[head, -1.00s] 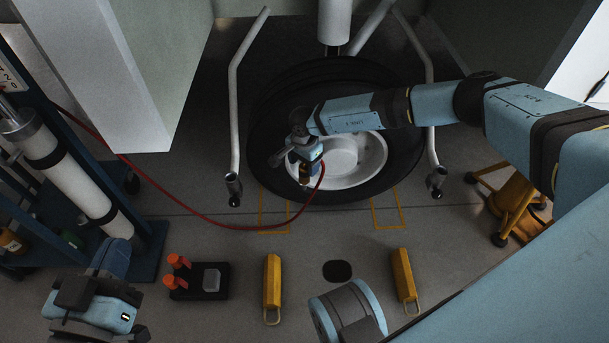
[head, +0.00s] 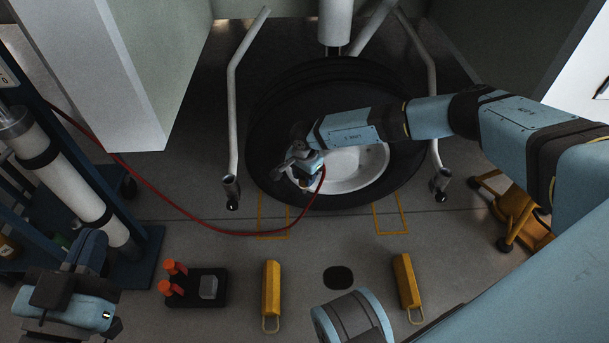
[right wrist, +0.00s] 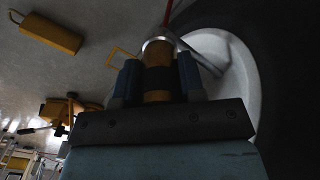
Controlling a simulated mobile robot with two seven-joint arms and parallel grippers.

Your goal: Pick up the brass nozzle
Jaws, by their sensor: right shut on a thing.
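The brass nozzle (right wrist: 158,84) shows in the right wrist view between the two blue-grey fingers of my right gripper (right wrist: 158,78), with a dark band around it and a pale ring at its far end. My right gripper is shut on it. A red hose (right wrist: 168,12) runs from that end. In the head view my right gripper (head: 311,172) is in front of the white wheel hub, and the nozzle is mostly hidden there. My left gripper (head: 88,252) is at the lower left, away from the nozzle; its fingers are not clear.
A large black tyre (head: 270,110) with a white hub (head: 365,172) stands behind my right gripper. The red hose sags to the blue rack (head: 135,265) at left. Yellow chocks (head: 271,288) (head: 407,280) and a black tray (head: 190,296) with orange-topped items lie on the floor.

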